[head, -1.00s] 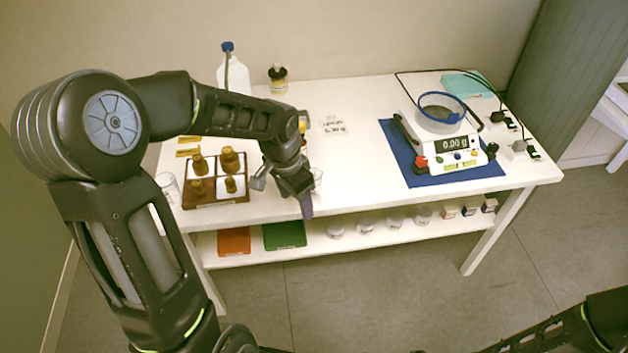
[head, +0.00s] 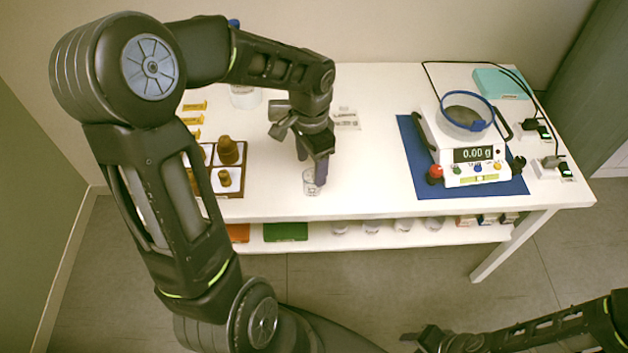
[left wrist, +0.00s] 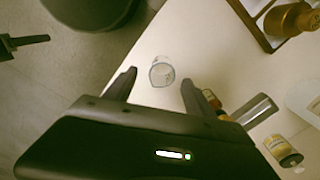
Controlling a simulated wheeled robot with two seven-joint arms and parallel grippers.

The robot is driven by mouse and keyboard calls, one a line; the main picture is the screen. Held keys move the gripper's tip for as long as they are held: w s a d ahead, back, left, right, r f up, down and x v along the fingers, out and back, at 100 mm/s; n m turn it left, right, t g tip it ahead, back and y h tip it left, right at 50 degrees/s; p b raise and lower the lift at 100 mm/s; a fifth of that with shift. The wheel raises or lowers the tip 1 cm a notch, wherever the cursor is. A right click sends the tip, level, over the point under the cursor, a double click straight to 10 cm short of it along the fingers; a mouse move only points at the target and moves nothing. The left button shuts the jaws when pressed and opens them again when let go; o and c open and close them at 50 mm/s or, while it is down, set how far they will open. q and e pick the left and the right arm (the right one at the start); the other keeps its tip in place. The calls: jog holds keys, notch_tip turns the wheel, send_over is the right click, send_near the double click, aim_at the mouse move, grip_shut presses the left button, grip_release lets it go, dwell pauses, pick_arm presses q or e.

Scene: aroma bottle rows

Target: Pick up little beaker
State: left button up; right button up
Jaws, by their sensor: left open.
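The little beaker (head: 311,188) is small, clear and glass-like, and stands near the table's front edge in the head view. My left gripper (head: 316,172) is over it, pointing down, and hides part of it. In the left wrist view the beaker (left wrist: 162,72) lies between and just beyond the two spread fingertips of the left gripper (left wrist: 158,88), with a gap on each side. The left gripper is open and empty. My right gripper (head: 422,338) is low at the bottom right, away from the table; its jaws are unclear.
A rack (head: 232,193) with brown bottles (head: 228,150) stands left of the beaker. A small label (head: 346,119) lies behind the gripper. The table between beaker and scale is clear.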

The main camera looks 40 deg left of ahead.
pick_arm(q)
jog(key=shift+w+f, duration=0.1)
jog(key=shift+f, duration=1.2)
jog(key=f, duration=0.5)
jog(key=shift+w+a+f+p, duration=0.1)
jog(key=shift+w+f+p, duration=0.1)
jog(key=shift+p, duration=0.1)
jog(key=shift+r, duration=0.1)
jog(key=shift+c, duration=0.2)
grip_shut()
